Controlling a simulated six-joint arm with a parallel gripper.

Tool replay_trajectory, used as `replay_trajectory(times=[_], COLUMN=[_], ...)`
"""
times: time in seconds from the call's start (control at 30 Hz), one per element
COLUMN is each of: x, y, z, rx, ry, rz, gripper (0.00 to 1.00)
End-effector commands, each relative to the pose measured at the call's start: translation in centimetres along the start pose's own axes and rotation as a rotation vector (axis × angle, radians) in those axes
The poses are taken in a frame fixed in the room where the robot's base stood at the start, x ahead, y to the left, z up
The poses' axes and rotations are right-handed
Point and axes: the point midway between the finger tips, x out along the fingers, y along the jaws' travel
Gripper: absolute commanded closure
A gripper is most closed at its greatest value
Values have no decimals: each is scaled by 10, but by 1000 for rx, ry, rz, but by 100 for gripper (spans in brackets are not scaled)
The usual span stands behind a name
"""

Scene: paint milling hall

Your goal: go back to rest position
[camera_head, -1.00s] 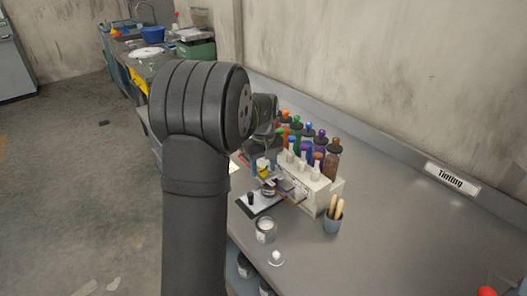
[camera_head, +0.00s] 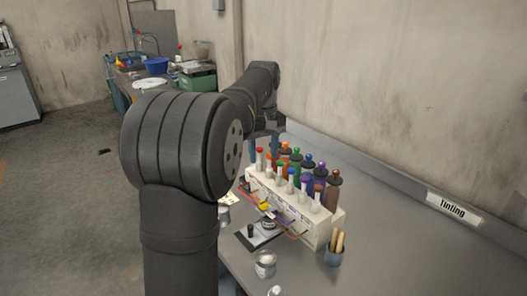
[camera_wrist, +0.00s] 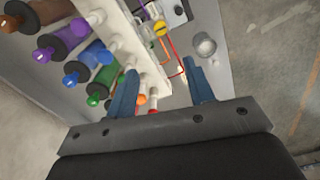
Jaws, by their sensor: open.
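My gripper (camera_head: 265,150) is raised above the far left end of a white dispenser rack (camera_head: 300,212) in the head view. Its two blue fingers point down. In the wrist view the gripper (camera_wrist: 160,70) is open, with a wide gap and nothing held between the fingers. The wrist view looks down on the rack (camera_wrist: 146,60) and its bottles. My arm hides part of the bench and wall in the head view.
Several bottles with coloured caps (camera_head: 318,180) stand behind the rack. A small scale (camera_head: 252,237), a metal can (camera_head: 265,264) and a cup of wooden sticks (camera_head: 335,250) stand on the grey bench. The bench's right part is clear.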

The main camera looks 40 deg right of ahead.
Motion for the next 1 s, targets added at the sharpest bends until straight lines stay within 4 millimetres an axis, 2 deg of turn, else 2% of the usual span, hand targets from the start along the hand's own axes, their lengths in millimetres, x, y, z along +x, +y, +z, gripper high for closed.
replay_trajectory(times=[0.5, 0.63, 0.77, 1.0], x=[0, 6, 22, 70], y=[0, 0, 0, 0], z=[0, 0, 1, 1], rx=[0, 0, 0, 0], ry=[0, -2, -3, -4], rz=[0, -2, -3, -3], gripper=[52, 52, 52, 52])
